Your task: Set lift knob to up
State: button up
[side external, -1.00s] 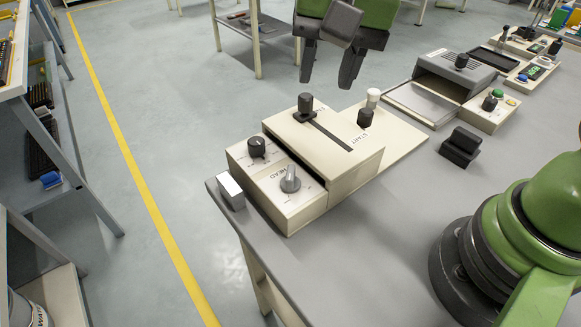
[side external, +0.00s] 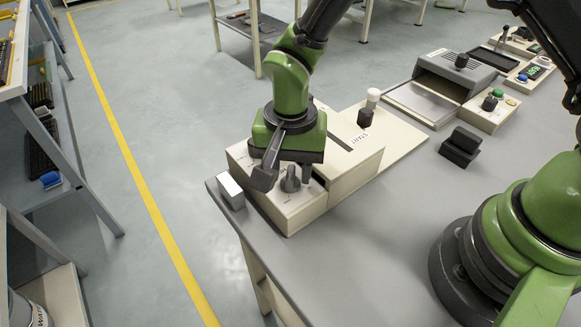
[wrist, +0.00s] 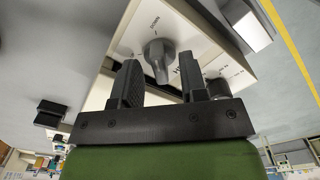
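The grey pointer knob (side external: 290,180) stands on the cream control panel (side external: 300,214). In the wrist view the knob (wrist: 158,58) has a "DOWN" label beside it; I take it for the lift knob, though no "LIFT" text is readable. My gripper (side external: 286,174) is low over the panel with its fingers apart on either side of the knob. In the wrist view my gripper (wrist: 160,82) is open, with the knob showing beyond the gap. Whether a finger touches it is unclear. The black knob (wrist: 217,88) is partly hidden behind a finger.
The raised cream box (side external: 355,160) adjoins the panel; its slider knob is hidden behind my arm. A white-fronted block (side external: 230,188) sits at the table corner. A black knob (side external: 365,117), a white button (side external: 373,96) and a black block (side external: 461,146) stand farther right.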

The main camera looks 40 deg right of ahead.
jog(key=shift+f, duration=0.35)
grip_shut()
